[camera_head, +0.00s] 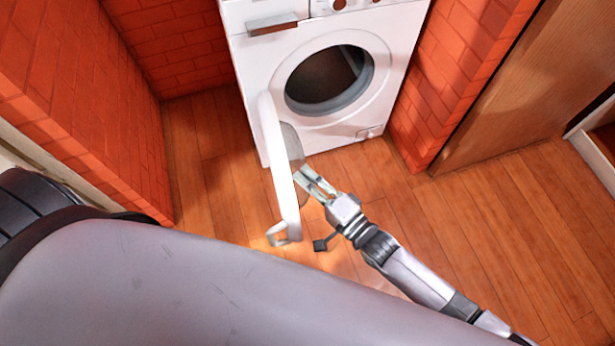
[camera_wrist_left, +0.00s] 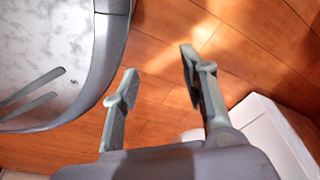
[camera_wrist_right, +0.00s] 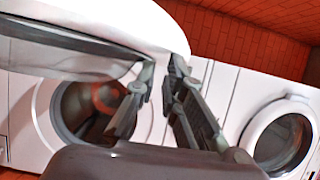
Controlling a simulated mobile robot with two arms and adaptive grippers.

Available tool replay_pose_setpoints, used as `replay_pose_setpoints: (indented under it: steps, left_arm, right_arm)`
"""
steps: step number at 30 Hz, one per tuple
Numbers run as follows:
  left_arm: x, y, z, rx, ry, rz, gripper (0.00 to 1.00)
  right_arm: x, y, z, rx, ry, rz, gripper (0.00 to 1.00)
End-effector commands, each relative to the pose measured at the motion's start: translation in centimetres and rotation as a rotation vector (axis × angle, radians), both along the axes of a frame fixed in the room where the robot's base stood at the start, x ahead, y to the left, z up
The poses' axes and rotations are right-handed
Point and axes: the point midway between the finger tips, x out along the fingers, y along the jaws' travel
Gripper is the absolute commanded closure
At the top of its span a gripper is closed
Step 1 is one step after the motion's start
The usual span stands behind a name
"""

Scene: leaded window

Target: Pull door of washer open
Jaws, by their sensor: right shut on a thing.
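The white washer (camera_head: 262,62) stands against the brick wall in the head view, with its round drum opening (camera_head: 322,80) uncovered. Its door (camera_head: 276,165) is swung wide out on the left side and shows nearly edge-on. My right gripper (camera_head: 314,184) is at the door's inner side, shut on its rim. In the right wrist view the door (camera_wrist_right: 100,18) fills the upper left, and the fingers (camera_wrist_right: 158,85) close at its edge. My left gripper (camera_wrist_left: 160,82) shows only in its wrist view, with fingers apart and nothing between them.
A brick wall (camera_head: 75,90) rises on the left, and a brick pillar (camera_head: 455,65) and wooden panel (camera_head: 500,95) stand on the right. Wooden floor (camera_head: 215,180) is clear around the washer. A second round appliance door (camera_wrist_right: 280,135) shows in the right wrist view.

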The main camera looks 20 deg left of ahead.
Motion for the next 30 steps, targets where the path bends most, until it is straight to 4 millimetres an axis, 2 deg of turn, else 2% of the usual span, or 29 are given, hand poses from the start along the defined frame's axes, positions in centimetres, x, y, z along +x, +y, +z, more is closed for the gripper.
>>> replay_pose_setpoints:
  steps: [1,5,8,15,21,25,30]
  left_arm:
    - [0.0,0.0,-0.1,0.000,-0.001,0.000,0.60]
    - [0.1,0.0,0.0,-0.001,-0.003,0.002,0.60]
    - [0.1,0.0,0.0,-0.001,-0.003,0.002,0.60]
    - [0.1,0.0,0.0,-0.001,-0.002,0.001,0.60]
    - [0.1,0.0,0.0,-0.001,-0.002,0.001,0.60]
    - [0.1,0.0,0.0,-0.001,-0.002,0.001,0.60]
    - [0.1,0.0,0.0,0.000,-0.001,0.001,0.60]
  right_arm:
    - [0.0,-0.3,-0.9,-0.020,0.009,-0.004,1.00]
    - [-0.3,-0.8,-1.0,-0.021,0.009,-0.003,1.00]
    - [-0.9,-1.9,-0.8,-0.017,0.007,-0.002,1.00]
    - [-3.2,-6.5,-0.5,-0.011,0.003,-0.001,1.00]
    - [-4.7,-9.5,-0.3,-0.004,0.001,0.000,1.00]
    - [-5.2,-10.5,-0.2,0.000,-0.001,0.000,1.00]
    - [-5.4,-10.8,-0.1,0.001,-0.002,0.000,1.00]
